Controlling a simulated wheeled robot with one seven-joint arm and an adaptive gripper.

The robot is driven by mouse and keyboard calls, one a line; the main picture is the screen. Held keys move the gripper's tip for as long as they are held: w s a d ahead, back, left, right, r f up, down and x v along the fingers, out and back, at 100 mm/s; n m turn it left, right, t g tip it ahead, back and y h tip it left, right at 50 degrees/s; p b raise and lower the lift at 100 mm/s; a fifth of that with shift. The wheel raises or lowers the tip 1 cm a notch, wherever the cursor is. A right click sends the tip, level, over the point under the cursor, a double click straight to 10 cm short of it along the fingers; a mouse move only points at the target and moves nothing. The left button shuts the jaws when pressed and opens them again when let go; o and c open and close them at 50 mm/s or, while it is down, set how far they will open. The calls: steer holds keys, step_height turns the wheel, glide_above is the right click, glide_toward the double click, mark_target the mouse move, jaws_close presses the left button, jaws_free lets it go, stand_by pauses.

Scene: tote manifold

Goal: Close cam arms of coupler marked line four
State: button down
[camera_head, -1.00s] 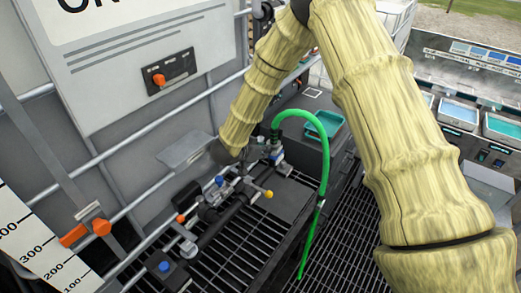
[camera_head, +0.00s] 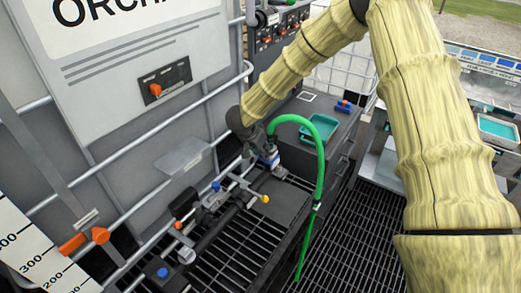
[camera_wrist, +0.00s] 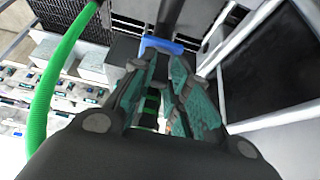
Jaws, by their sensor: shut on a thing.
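The green hose (camera_head: 320,160) arches up from a coupler (camera_head: 269,157) with a blue part, low beside the grey tank. My gripper (camera_head: 257,138) is at this coupler, beside the hose end, and partly hides it. In the wrist view my gripper (camera_wrist: 164,75) has its teal-padded fingers close together, shut on a part of the coupler. Which part is hidden between the fingers. A blue piece (camera_wrist: 162,46) shows just beyond the fingertips, and the hose (camera_wrist: 45,95) runs along the left. No line marking is readable, and I cannot tell how the cam arms stand.
A manifold with a yellow-knobbed valve (camera_head: 264,198) and blue caps lies in front, above a black grating (camera_head: 235,245). The tank cage rails (camera_head: 160,120) run close on the left. A teal tray (camera_head: 318,127) sits on the dark cabinet behind.

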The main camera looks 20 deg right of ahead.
steer(key=c, duration=1.4)
jaws_free()
steer(key=shift+o, duration=0.2)
steer(key=v, duration=1.2)
steer(key=shift+s, duration=0.1)
